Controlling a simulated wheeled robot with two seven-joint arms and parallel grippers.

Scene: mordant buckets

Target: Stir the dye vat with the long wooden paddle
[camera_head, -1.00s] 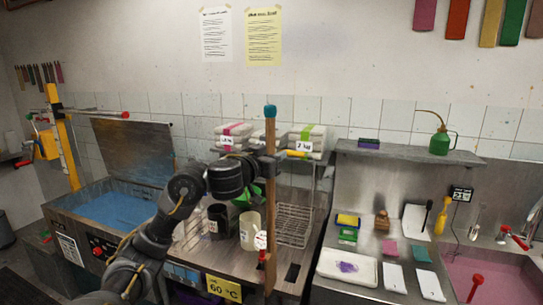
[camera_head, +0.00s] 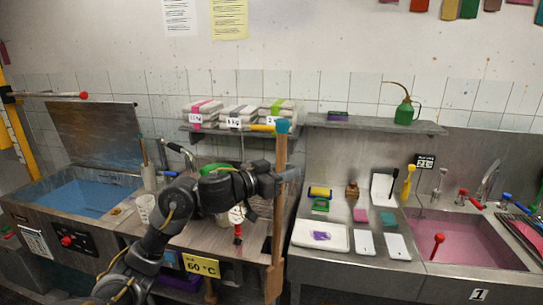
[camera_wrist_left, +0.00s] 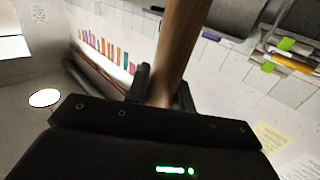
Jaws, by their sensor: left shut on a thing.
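The long wooden paddle (camera_head: 279,225) stands nearly upright, with a teal top end and a wider lower end. My left gripper (camera_head: 281,178) is shut on its shaft. In the left wrist view the shaft (camera_wrist_left: 180,45) passes between the fingers of my left gripper (camera_wrist_left: 160,92). In the head view, a vat with blue liquid (camera_head: 78,197) stands at the far left with its lid (camera_head: 95,135) raised. The paddle is well to the right of this vat, apart from it, in front of the benches. My right gripper is out of view.
A steel bench with a yellow 60 °C sign (camera_head: 201,265) lies between vat and paddle. A shelf (camera_head: 375,124) carries a green oil can (camera_head: 405,112). A sink with pink liquid (camera_head: 465,238) is at the right. A white tray (camera_head: 320,236) sits left of it.

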